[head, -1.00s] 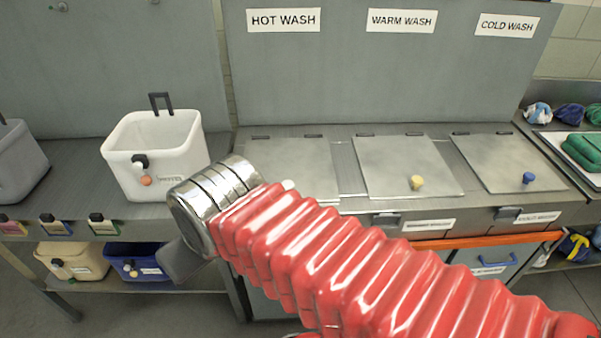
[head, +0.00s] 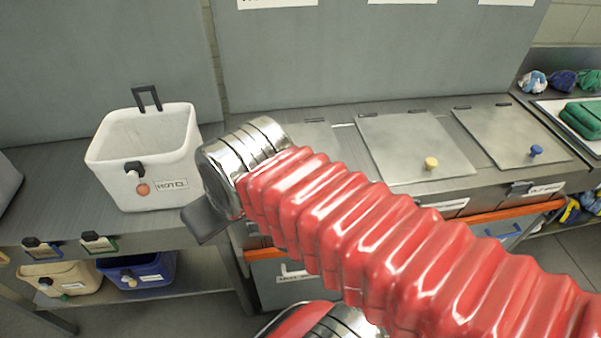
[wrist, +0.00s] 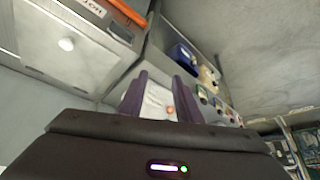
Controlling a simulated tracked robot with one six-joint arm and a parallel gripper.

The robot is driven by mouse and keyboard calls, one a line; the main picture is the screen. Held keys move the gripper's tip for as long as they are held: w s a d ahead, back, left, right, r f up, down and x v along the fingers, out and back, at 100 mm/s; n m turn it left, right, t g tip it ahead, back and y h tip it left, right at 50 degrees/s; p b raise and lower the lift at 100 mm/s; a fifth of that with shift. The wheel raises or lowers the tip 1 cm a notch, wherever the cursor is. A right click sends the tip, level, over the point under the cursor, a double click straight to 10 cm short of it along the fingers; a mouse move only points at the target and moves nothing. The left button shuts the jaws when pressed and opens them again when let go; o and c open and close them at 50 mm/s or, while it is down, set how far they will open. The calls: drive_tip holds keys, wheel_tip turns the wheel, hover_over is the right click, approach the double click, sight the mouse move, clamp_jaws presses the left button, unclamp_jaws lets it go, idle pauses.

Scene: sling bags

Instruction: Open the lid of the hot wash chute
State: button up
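The hot wash chute lid (head: 322,138) is a grey metal flap, mostly hidden behind my arm in the head view. In the wrist view the lid (wrist: 45,25) is at the upper left with a round white knob (wrist: 66,44), near a label (wrist: 90,8) reading HOT. The lid looks flat and closed. My gripper (wrist: 160,78) is open, its two dark fingers apart with nothing held between them. The knob is to the left of the fingers, apart from them. In the head view only a dark part of my gripper (head: 205,222) shows.
The warm wash lid (head: 405,150) with a yellow knob and the cold wash lid (head: 510,137) with a blue knob lie closed at right. A white tub (head: 140,165) stands on the counter at left. A beige bin (head: 62,277) and a blue bin (head: 150,270) are below.

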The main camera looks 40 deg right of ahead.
drive_tip(key=shift+o, duration=0.2)
drive_tip(key=o, duration=0.3)
drive_tip(key=shift+w+d, duration=0.2)
drive_tip(key=shift+o, duration=0.3)
drive_tip(key=shift+w+d, duration=0.2)
drive_tip(key=shift+d, duration=0.1)
drive_tip(key=w+d+f+m, duration=0.1)
drive_tip(key=w+d, duration=0.1)
drive_tip(key=d, duration=1.1)
drive_tip(key=w+d+f+m+g+h, duration=0.1)
drive_tip(key=w+d+f, duration=0.1)
drive_tip(key=d, duration=1)
drive_tip(key=shift+d+f, duration=0.2)
drive_tip(key=shift+d, duration=0.15)
drive_tip(key=shift+f, duration=0.1)
drive_tip(key=x, duration=1.3)
drive_tip(key=shift+f, duration=0.35)
